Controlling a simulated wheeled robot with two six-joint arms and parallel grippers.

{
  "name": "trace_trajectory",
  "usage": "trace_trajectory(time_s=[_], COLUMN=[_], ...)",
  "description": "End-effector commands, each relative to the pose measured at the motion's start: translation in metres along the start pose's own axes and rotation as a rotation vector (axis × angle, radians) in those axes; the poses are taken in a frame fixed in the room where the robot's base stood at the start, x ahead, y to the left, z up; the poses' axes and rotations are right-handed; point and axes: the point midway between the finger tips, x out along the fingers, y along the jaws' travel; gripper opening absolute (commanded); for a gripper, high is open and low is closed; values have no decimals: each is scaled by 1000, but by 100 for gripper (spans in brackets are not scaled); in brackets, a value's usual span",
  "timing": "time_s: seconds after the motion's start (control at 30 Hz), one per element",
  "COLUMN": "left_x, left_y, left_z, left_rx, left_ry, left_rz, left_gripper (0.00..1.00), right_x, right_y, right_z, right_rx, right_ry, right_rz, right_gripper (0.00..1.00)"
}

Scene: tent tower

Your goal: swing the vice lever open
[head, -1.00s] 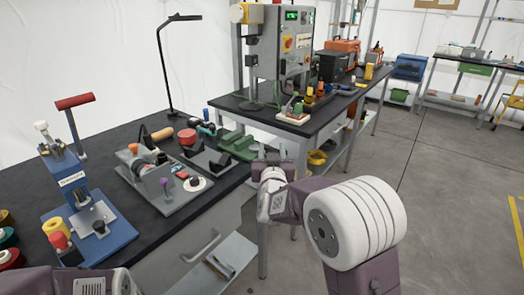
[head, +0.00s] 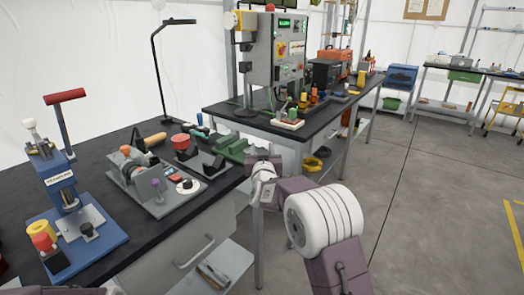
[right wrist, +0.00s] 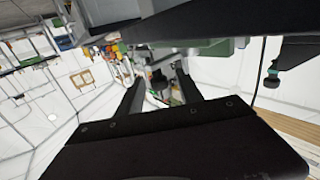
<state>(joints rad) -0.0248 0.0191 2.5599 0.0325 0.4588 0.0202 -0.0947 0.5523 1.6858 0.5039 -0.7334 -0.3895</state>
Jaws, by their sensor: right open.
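A green vice (head: 232,148) sits near the right end of the near black bench. My right gripper (head: 263,160) is just to the right of it, by the bench's end; contact cannot be told. Its lever cannot be clearly made out in the head view. In the right wrist view, the right gripper's two dark fingers (right wrist: 160,92) are apart with nothing held between them. That view also shows green parts (right wrist: 213,48) beyond the fingers and a dark part with a green knob (right wrist: 272,78) at the right. My left gripper is out of view.
Left of the vice, the near bench (head: 118,150) holds a grey plate fixture (head: 160,203), a red round tin (head: 181,141) and a blue press (head: 75,205). Behind stands a second bench (head: 290,134) with a grey control box (head: 280,50).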

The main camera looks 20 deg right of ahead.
Motion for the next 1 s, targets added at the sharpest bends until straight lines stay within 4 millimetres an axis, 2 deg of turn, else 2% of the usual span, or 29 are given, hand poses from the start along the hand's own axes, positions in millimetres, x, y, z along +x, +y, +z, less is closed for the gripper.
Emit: trace_trajectory(time_s=[0.23, 0.27, 0.4, 1.0], left_x=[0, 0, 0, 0], left_y=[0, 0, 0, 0], left_z=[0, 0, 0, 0], left_rx=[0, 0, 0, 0], left_ry=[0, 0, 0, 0], left_rz=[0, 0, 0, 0], left_gripper=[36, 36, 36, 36], right_x=[2, 2, 2, 1], right_y=[0, 0, 0, 0], right_z=[0, 0, 0, 0], right_rx=[0, 0, 0, 1], right_ry=[0, -1, 0, -1], right_rz=[0, 0, 0, 0], right_gripper=[43, 38, 0, 0])
